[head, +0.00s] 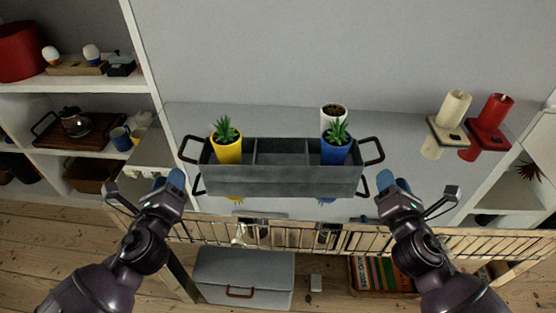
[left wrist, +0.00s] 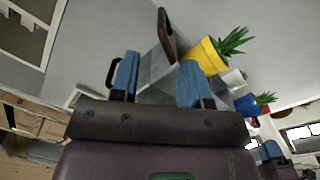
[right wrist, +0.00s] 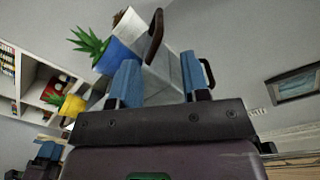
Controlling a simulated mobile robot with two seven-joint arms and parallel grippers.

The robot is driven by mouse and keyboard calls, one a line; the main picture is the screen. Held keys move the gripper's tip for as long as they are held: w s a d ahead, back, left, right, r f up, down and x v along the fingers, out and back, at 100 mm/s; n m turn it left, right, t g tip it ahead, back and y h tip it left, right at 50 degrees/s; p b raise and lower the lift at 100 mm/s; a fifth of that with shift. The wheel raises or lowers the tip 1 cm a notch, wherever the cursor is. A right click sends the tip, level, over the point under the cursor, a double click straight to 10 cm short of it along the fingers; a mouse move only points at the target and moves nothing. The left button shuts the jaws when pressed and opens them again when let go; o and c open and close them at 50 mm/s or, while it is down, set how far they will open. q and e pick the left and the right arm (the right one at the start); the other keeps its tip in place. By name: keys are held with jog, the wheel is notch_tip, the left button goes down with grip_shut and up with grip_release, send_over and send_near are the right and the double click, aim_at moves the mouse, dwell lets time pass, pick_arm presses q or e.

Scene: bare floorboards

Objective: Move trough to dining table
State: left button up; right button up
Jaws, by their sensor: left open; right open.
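The trough (head: 283,181) is a grey metal box with compartments and a dark brown handle at each end. It stands upright on a glossy pale surface (head: 400,180). A yellow pot (head: 229,152) with a green plant sits in its left compartment, and a blue pot (head: 335,154) with a plant in its right one. The middle compartment looks empty. My left gripper (head: 177,180) is open just left of the trough; the left handle (left wrist: 165,32) shows beyond its fingers. My right gripper (head: 386,182) is open just right; the right handle (right wrist: 155,35) shows beyond its fingers. Both look empty.
A white pot (head: 333,115) with dark contents stands behind the blue pot. Cream (head: 452,108) and red (head: 494,112) candles stand on holders at the right. Shelves with a tray and mugs (head: 121,138) are at the left. A slatted rack (head: 285,238) and grey box (head: 243,277) are below.

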aim_at(179, 157)
pick_arm(q)
jog(key=shift+s+r, duration=0.1)
jog(key=shift+r, duration=0.05)
pick_arm(e)
jog(key=shift+s+r, duration=0.1)
jog(key=shift+r, duration=0.05)
pick_arm(q)
jog(key=shift+w, duration=5.4)
pick_arm(e)
jog(key=shift+w, duration=5.4)
pick_arm(q)
jog(key=c, duration=0.7)
pick_arm(e)
jog(key=shift+d, duration=0.1)
jog(key=c, duration=0.7)
pick_arm(q)
jog(key=shift+f, duration=0.2)
grip_shut()
pick_arm(e)
grip_shut()
jog(key=shift+f, duration=0.2)
